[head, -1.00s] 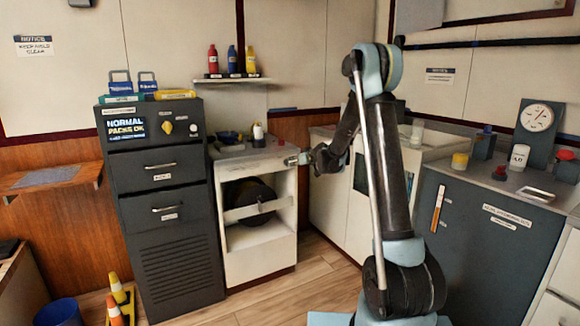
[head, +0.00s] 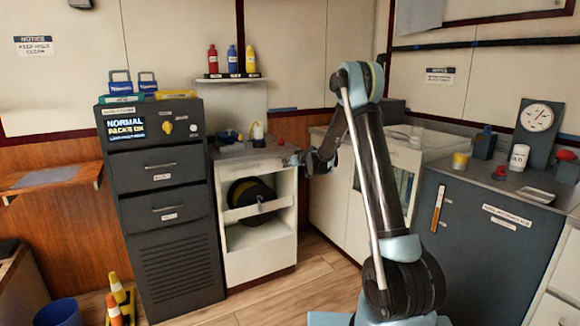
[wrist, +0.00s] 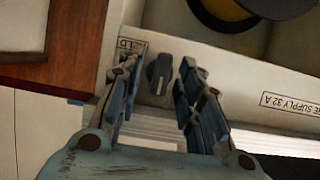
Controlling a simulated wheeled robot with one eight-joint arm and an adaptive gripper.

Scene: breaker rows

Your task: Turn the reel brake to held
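A small dark knob (wrist: 160,73), which appears to be the reel brake, sits on a pale panel in the wrist view. A partly hidden label ending in "LD" (wrist: 130,46) is beside it. My gripper (wrist: 155,75) is open, with one finger on each side of the knob; I cannot tell whether either finger touches it. In the head view my gripper (head: 296,159) is at the upper right front of the white cabinet (head: 262,264). The knob is not discernible in the head view.
A label reading "SUPPLY 32 A" (wrist: 291,106) is right of my fingers. The dark drawer cabinet (head: 165,240) stands left of the white one. A grey counter unit (head: 480,245) stands at the right.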

